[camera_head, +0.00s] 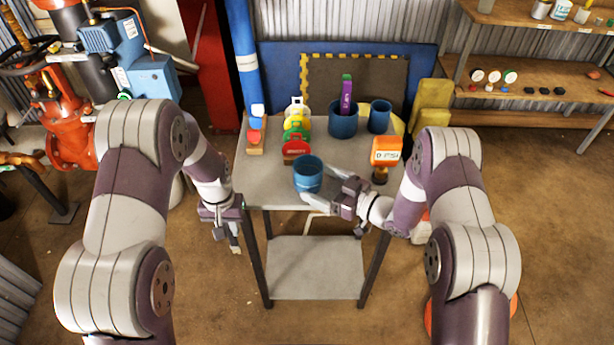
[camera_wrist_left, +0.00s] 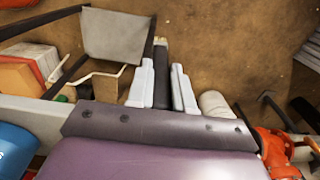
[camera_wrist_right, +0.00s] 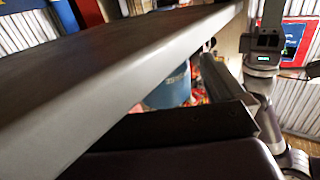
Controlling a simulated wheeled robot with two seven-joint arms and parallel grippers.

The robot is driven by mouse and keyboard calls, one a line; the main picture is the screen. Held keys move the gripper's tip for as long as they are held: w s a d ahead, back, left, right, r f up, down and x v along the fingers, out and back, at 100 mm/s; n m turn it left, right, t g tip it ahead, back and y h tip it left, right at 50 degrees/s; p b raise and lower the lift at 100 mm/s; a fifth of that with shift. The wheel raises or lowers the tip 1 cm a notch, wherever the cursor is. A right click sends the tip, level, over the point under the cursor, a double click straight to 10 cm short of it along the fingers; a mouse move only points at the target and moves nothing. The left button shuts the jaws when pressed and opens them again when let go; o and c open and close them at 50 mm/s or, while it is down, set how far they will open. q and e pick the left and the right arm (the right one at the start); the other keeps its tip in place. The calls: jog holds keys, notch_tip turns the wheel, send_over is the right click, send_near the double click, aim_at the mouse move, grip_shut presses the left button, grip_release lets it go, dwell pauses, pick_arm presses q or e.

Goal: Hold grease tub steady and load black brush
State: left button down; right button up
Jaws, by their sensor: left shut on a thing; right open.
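A blue tub (camera_head: 308,180) stands upright near the front edge of the grey table (camera_head: 350,195). It also shows, partly hidden, in the right wrist view (camera_wrist_right: 172,92). My right gripper (camera_head: 324,184) is open at the tub's right front side, with one finger behind and one in front. I cannot tell whether they touch it. My left gripper (camera_head: 234,236) hangs just left of the table, below its top. It is shut on a slim dark piece, seemingly the black brush (camera_wrist_left: 160,75), between its fingers in the left wrist view.
Two more blue containers stand at the table's back, one (camera_head: 342,124) holding a purple item (camera_head: 346,95), one (camera_head: 379,116) beside it. An orange labelled item (camera_head: 386,152) stands at right. Coloured padlock-like pieces (camera_head: 296,135) stand left of centre. The front left tabletop is clear.

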aim_at(320, 183)
pick_arm(q)
jog(key=shift+f+b, duration=0.3)
jog(key=shift+f, duration=0.25)
pick_arm(e)
jog(key=shift+x, duration=1.25)
jog(key=shift+w+a, duration=0.3)
jog(key=shift+a, duration=0.05)
jog(key=c, duration=0.6)
jog(key=shift+c, duration=0.2)
